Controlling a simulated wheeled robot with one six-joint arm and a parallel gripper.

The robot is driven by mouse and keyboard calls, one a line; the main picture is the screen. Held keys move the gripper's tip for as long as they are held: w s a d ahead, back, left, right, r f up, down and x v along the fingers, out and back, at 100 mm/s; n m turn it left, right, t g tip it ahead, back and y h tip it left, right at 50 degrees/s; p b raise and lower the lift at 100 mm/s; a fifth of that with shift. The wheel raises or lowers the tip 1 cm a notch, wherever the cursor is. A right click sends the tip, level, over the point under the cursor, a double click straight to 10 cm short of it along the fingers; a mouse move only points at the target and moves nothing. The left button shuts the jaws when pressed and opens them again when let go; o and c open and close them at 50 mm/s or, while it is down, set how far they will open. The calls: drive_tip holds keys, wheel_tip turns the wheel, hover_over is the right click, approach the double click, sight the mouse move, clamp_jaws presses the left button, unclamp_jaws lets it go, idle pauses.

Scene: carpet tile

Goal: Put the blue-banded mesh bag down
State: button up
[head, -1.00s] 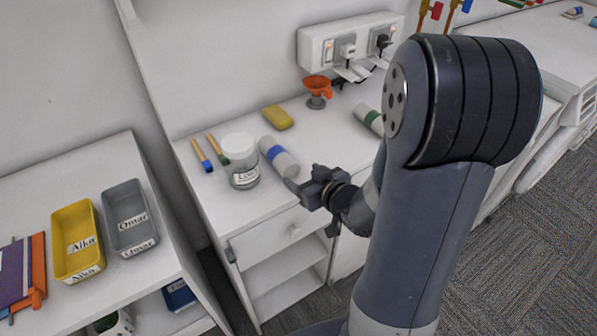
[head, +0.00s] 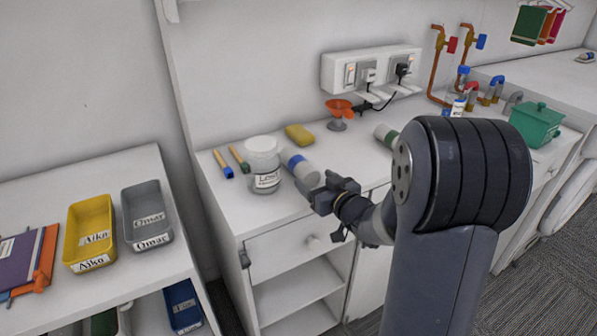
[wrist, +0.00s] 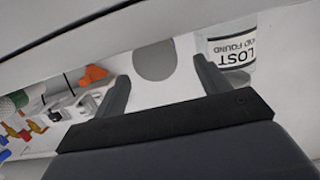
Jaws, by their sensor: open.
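The blue-banded mesh bag (head: 297,162) looks like a pale grey roll with a blue band. It lies on its side on the white counter, just right of the lidded jar. My gripper (head: 316,190) is open at the bag's near end, over the counter's front edge. In the wrist view a round grey shape (wrist: 155,60), which looks like the bag's end, shows between the spread fingers of my gripper (wrist: 162,80). I cannot tell whether a finger touches it.
The "Lost and Found" jar (head: 263,165) stands close left of the bag, with two brushes (head: 230,160) beyond it. A yellow sponge (head: 299,135), orange funnel (head: 339,108) and green-banded roll (head: 385,133) lie behind. Labelled trays (head: 90,232) sit on the left shelf unit.

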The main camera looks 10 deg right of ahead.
sight(303, 167)
drive_tip(key=x, duration=0.5)
drive_tip(key=p+x, duration=0.1)
drive_tip(key=x, duration=0.1)
drive_tip(key=shift+w+r, duration=0.2)
drive_tip(key=shift+w, duration=0.2)
drive_tip(key=c, duration=1.1)
